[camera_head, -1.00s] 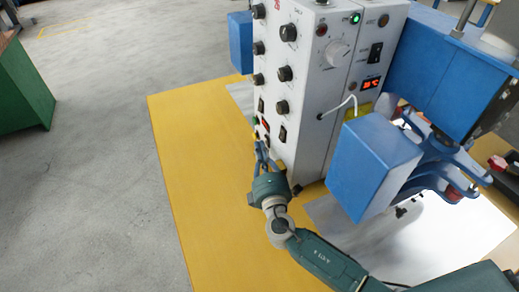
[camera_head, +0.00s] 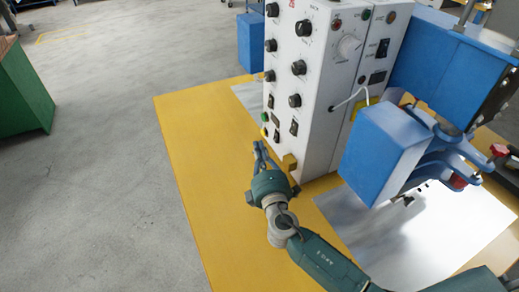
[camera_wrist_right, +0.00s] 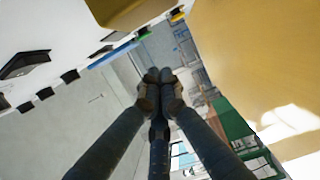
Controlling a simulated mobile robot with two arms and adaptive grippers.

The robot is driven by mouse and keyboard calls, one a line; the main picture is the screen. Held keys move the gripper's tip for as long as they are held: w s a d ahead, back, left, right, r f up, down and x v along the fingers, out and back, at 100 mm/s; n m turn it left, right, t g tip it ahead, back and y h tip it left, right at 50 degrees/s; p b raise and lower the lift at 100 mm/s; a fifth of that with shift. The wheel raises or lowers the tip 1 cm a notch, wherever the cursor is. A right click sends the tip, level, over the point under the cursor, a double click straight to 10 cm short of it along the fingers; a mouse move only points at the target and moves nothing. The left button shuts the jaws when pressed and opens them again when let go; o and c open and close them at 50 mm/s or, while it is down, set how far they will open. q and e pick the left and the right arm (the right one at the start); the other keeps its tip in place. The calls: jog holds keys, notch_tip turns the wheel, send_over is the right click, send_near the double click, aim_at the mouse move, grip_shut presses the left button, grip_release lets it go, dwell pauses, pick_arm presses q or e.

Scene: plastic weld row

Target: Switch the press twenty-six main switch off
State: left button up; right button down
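Press twenty-six shows as a white control cabinet (camera_head: 315,115) with blue press parts (camera_head: 380,150) at its right. On the left face are several black knobs, and low down rocker switches (camera_head: 276,135) beside green and yellow buttons; I cannot tell which one is the main switch. No rocker is visibly lit. My right gripper (camera_head: 258,148) is just in front of this face's lower edge, apart from the switches. Its fingertips (camera_wrist_right: 160,76) are together and empty. My left gripper is not in view.
The cabinet stands on a yellow base (camera_head: 200,150). A yellowish block (camera_head: 289,161) sits low on the cabinet near my right gripper. A green cabinet (camera_head: 22,95) stands far left, with open grey floor between.

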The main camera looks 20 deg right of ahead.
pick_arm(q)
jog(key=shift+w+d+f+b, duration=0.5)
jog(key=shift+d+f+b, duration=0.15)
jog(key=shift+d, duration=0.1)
pick_arm(e)
jog(key=s, duration=0.8)
jog(key=shift+s+d, duration=0.15)
jog(key=shift+d, duration=0.15)
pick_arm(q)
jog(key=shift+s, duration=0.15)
